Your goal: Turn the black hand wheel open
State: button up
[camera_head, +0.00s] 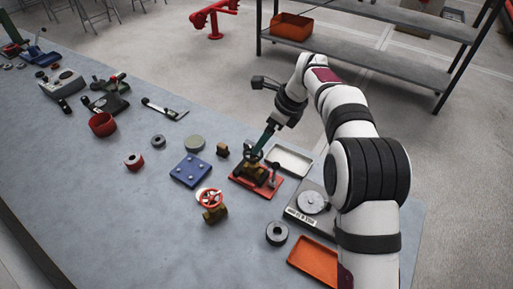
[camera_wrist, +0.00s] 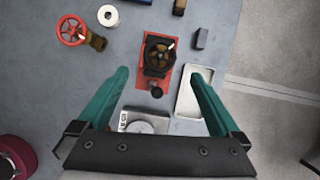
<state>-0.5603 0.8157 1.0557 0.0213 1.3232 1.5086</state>
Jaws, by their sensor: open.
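The black hand wheel (camera_wrist: 159,54) sits on a brass valve body on a red base plate (camera_head: 245,181). In the wrist view it lies in line with the space between my fingertips, a little beyond them. My gripper (camera_wrist: 160,73) is open, with its two green fingers spread to either side and nothing between them. In the head view my gripper (camera_head: 262,144) points down at the wheel from above and partly hides it. I cannot tell whether a finger touches the wheel. A small dark round part (camera_wrist: 156,92) stands on the red plate near the wheel.
A brass valve with a red hand wheel (camera_head: 211,198) stands nearby. A white tray (camera_head: 307,161) and a scale (camera_head: 313,203) lie close to the red plate.

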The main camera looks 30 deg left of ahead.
jog(key=x, duration=0.7)
jog(key=shift+a+f, duration=0.15)
jog(key=shift+f, duration=0.1)
jog(key=c, duration=1.3)
jog(key=n+g, duration=0.1)
jog(key=n, duration=0.2)
jog(key=shift+w, duration=0.15)
jog(key=shift+w+n+g+h, duration=0.1)
jog(key=shift+n+g+h, duration=0.35)
jog(key=shift+n, duration=0.85)
jog(key=shift+n+g, duration=0.25)
jog(key=shift+n, duration=0.05)
